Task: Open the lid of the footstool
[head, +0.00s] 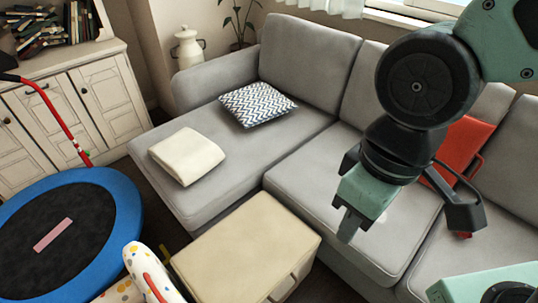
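The footstool (245,249) is a beige box standing in front of the grey sofa, at the bottom middle of the head view. Its flat top lies level and looks closed. A handle-like shape shows on its right-hand side, and its lower part is cut off by the frame. My gripper (408,224) hangs over the sofa seat, to the right of and above the footstool in the picture. Its two fingers are spread apart with nothing between them. It is apart from the footstool.
A grey sofa (330,190) runs behind the footstool, with a patterned cushion (257,104), a cream cushion (176,156) and a red object (463,145). A blue-rimmed trampoline (125,210) and a spotted white object (146,270) crowd the left. Dark floor shows between them.

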